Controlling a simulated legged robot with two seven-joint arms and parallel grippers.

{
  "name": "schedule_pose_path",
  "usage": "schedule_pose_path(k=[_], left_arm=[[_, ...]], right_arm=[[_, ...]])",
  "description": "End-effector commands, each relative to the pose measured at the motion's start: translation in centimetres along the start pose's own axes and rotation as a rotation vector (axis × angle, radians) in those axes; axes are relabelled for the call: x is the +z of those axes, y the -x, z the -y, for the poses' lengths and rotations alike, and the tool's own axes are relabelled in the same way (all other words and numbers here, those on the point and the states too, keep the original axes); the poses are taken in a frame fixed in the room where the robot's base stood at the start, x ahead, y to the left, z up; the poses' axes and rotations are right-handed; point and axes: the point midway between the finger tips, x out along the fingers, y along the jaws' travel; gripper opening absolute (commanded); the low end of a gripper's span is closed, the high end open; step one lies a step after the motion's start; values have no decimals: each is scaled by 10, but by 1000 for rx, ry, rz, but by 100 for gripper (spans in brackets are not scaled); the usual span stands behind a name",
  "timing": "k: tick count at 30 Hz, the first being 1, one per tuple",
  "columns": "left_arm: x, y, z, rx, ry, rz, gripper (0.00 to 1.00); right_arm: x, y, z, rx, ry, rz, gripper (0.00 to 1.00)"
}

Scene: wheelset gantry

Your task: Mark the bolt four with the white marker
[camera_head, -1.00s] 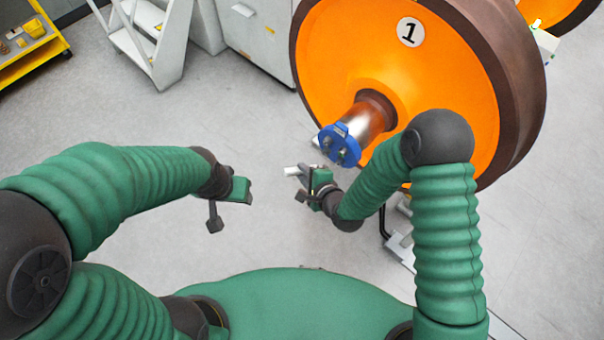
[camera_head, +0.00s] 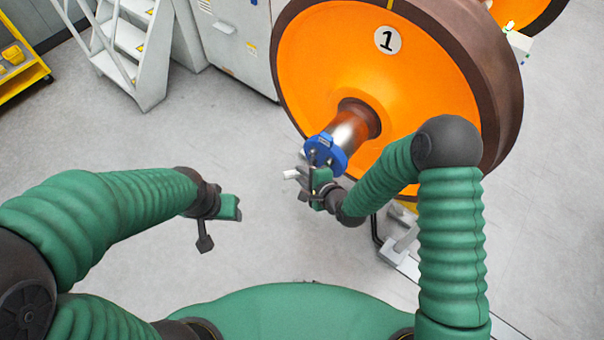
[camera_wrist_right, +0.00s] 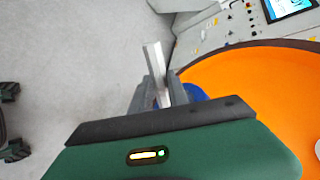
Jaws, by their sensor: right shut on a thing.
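The white marker (camera_head: 290,174) is held in my right gripper (camera_head: 304,181), which is shut on it. In the right wrist view, the pale marker (camera_wrist_right: 154,66) stands up between the two grey fingers of the right gripper (camera_wrist_right: 160,95). The blue axle end cap (camera_head: 326,154) is on the metal axle just beyond the right gripper, which overlaps its lower left edge in the head view. Small bolts show on the cap, but I cannot tell which is bolt four. In the wrist view the cap (camera_wrist_right: 195,93) is mostly hidden. My left gripper (camera_head: 218,225) is away to the left, apparently empty.
A grey cabinet (camera_head: 235,45) and white steps (camera_head: 135,50) stand behind. A yellow rack (camera_head: 20,65) is at far left. Floor left of the wheel is clear.

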Motion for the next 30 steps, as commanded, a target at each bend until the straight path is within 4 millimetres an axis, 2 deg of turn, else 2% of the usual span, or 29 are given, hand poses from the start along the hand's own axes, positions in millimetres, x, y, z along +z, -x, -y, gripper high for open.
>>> schedule_pose_path(k=[30], left_arm=[[0,-1,0,0,0,0,51]], right_arm=[[2,-3,2,-1,-1,-1,0]])
